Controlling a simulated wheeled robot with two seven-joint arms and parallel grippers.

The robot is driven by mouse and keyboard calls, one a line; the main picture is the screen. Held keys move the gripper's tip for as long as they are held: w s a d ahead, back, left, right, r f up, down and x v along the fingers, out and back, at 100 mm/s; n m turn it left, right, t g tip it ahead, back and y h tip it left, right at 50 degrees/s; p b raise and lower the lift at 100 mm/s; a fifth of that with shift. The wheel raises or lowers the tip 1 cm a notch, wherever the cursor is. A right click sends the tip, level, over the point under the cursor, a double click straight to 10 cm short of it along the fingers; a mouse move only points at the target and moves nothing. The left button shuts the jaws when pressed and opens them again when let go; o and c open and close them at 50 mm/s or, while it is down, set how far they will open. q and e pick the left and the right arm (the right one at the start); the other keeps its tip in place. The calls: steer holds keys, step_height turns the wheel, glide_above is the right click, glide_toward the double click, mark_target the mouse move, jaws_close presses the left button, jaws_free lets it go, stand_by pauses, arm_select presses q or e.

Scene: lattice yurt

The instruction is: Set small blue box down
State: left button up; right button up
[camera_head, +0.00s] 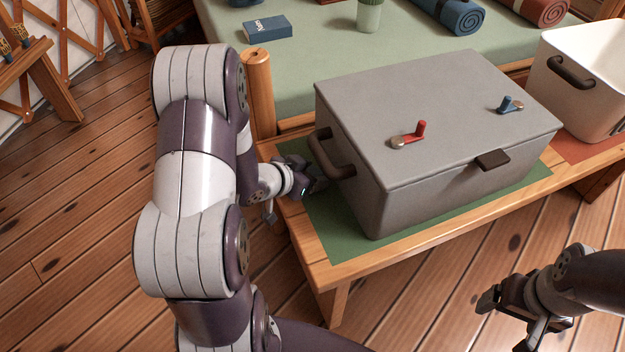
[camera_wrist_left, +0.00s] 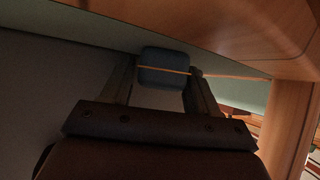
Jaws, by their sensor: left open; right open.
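A small blue box (camera_head: 268,28) with white print lies flat on the green bed cover in the head view, apart from both grippers. My left gripper (camera_head: 318,182) is open, low beside the left handle of the large grey chest (camera_head: 440,100); its fingertips are partly hidden. In the left wrist view, a dark blue block-like thing (camera_wrist_left: 163,62) crossed by a thin orange line shows between the fingers of my left gripper (camera_wrist_left: 165,90). I cannot tell what it is or whether they touch it. My right gripper (camera_head: 512,312) is open and empty at the lower right.
The chest, with a red lever (camera_head: 412,136) and a blue lever (camera_head: 510,105) on its lid, stands on a green mat (camera_head: 345,245) on a wooden bench (camera_head: 410,252). A white bin (camera_head: 585,85) stands right of it. A wooden post (camera_head: 260,92) rises behind my left gripper.

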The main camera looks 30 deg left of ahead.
arm_select(q)
steer(key=c, duration=0.8)
